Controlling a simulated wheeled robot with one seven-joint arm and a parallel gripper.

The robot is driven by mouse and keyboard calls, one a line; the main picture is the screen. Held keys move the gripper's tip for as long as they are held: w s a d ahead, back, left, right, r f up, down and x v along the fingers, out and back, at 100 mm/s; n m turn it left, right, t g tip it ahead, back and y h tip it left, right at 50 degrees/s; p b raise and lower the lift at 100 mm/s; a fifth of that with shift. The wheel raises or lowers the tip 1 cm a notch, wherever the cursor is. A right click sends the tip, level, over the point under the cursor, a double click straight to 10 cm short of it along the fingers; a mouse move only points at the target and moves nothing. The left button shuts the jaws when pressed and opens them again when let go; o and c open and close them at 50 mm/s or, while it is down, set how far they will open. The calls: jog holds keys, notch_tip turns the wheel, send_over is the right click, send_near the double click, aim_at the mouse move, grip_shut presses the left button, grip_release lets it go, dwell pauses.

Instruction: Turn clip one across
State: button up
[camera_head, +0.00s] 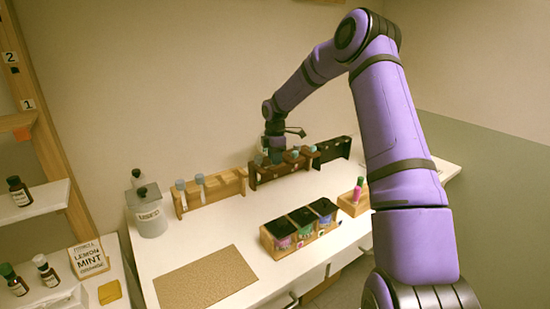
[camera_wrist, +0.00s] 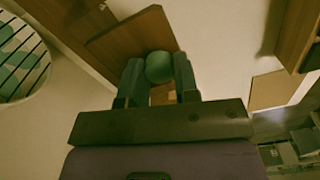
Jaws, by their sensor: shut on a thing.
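My gripper (camera_head: 276,148) is low over the brown wooden rack (camera_head: 262,178) at the back of the white table. In the wrist view my gripper (camera_wrist: 158,84) has its two dark fingers on either side of a round green knob (camera_wrist: 158,66) and is shut on it. A brown wooden board (camera_wrist: 128,42) lies just behind the knob. I cannot tell which part is clip one, or how the clip is turned. My gripper hides part of the rack in the head view.
A light wooden rack (camera_head: 212,190) with tubes stands left, a black rack (camera_head: 334,150) right. In front are a wooden box (camera_head: 273,250) of dark-topped jars and a small block (camera_head: 352,206) with a pink bottle. A tan mat (camera_head: 205,277) lies bare at front left.

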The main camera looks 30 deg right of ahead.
dwell(0.4)
jog(key=o, duration=0.9)
notch_tip(320, 180, up, 11)
jog(key=shift+f, duration=0.1)
dwell(0.4)
